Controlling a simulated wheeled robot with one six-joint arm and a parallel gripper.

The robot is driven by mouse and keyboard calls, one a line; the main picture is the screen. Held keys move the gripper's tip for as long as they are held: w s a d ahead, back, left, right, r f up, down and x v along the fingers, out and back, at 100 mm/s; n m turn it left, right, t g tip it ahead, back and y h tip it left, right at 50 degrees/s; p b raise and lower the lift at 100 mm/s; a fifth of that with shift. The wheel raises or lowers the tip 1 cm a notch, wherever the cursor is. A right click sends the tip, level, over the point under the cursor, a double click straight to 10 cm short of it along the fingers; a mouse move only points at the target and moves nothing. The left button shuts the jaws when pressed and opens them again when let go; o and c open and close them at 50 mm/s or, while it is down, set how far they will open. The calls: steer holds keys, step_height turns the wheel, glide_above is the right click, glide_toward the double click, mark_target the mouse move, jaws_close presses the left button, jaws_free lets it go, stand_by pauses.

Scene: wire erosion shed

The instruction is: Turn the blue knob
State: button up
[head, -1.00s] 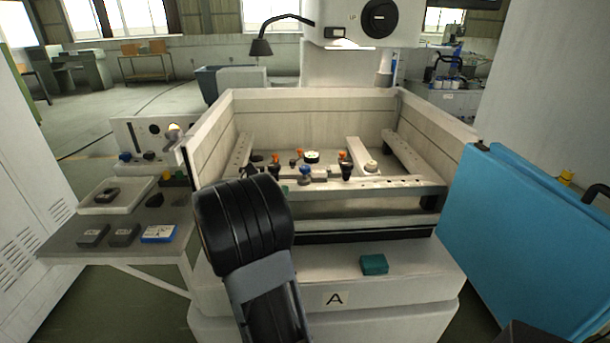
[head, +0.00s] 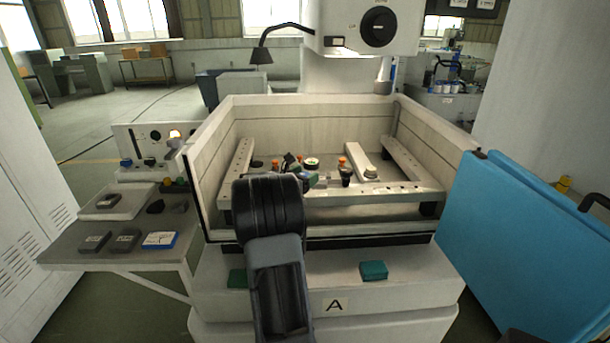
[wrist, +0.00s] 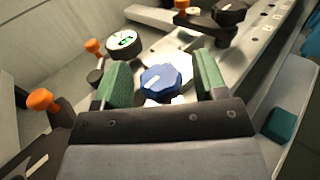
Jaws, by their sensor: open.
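The blue knob (wrist: 163,84) has a lobed edge and a white pointer line, and sits in the wrist view between my fingers. My gripper (wrist: 163,77) is open, with one green-padded finger on each side of the knob. A gap shows between the left pad and the knob; the right pad is close, and I cannot tell if it touches. In the head view my gripper (head: 303,174) is over the front rail inside the tank, and my arm hides most of that spot, so the knob is not clear there.
A dial gauge (wrist: 124,43) and orange-topped clamps (wrist: 42,99) stand close to the left of my gripper. A black knob (wrist: 231,12) is ahead. The tank walls (head: 320,112) surround the work area. Another blue knob (head: 126,162) is on the left panel (head: 150,142).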

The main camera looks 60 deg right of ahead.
steer(key=shift+d, duration=0.15)
steer(key=c, duration=0.9)
steer(key=shift+c, duration=0.2)
